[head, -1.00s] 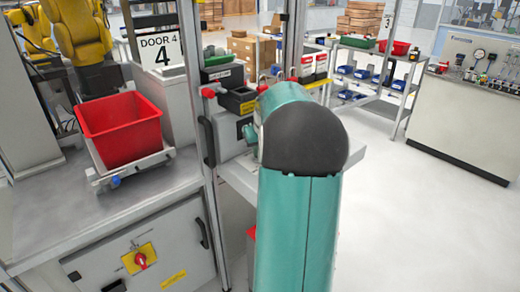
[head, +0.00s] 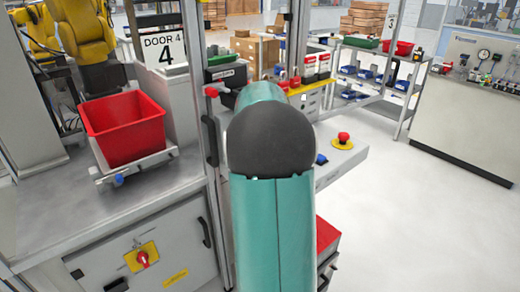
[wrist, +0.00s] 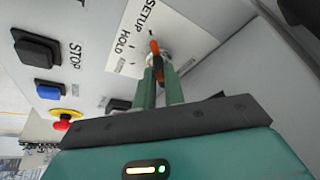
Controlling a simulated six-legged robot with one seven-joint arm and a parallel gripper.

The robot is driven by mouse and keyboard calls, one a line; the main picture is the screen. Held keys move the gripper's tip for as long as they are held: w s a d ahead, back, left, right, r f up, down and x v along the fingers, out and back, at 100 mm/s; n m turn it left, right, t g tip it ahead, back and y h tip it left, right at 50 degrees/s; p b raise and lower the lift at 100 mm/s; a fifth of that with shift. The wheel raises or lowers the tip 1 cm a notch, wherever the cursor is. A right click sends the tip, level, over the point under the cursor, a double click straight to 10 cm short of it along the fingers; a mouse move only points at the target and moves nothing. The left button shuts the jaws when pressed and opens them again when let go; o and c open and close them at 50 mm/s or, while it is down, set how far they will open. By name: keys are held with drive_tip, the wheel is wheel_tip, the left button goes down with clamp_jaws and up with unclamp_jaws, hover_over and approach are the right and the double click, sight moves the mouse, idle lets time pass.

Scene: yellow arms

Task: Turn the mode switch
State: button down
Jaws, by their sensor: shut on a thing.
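The mode switch (wrist: 155,50) shows in the wrist view as a small orange and dark lever on a round metal base. It stands on a white label plate (wrist: 127,40) with the words SETUP and HOLD; a third word is too small to read. My gripper (wrist: 160,77) is shut on the mode switch, with its two green fingers on either side of the lever. The fingers hide part of the lever. In the head view my own teal arm hides the gripper and the switch.
Near the switch are a black button (wrist: 38,47) marked STOP, a blue button (wrist: 48,89) and a red emergency stop (wrist: 63,122). In the head view a red bin (head: 124,130) stands left, and a post (head: 198,90) rises close beside my arm. Open floor lies right.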

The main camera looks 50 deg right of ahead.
drive_tip(key=c, duration=1.5)
unclamp_jaws()
drive_tip(key=shift+r, duration=0.1)
drive_tip(key=v, duration=1.3)
drive_tip(key=shift+s+a+r, duration=0.1)
drive_tip(key=shift+r, duration=0.25)
drive_tip(key=a+n+t+y, duration=0.2)
drive_tip(key=a+n, duration=0.4)
drive_tip(key=a, duration=1.9)
drive_tip(key=s+a+f+n, duration=0.2)
drive_tip(key=s+a, duration=0.1)
drive_tip(key=a, duration=0.3)
drive_tip(key=s+a+f+n+y, duration=0.1)
drive_tip(key=s+a+f+n, duration=0.1)
drive_tip(key=a, duration=0.4)
drive_tip(key=s+a+f+n+t+y, duration=0.1)
drive_tip(key=s+a+f, duration=0.2)
drive_tip(key=s+a, duration=0.3)
drive_tip(key=shift+s+f+n, duration=0.1)
drive_tip(key=shift+f+n, duration=0.1)
drive_tip(key=shift+n, duration=0.2)
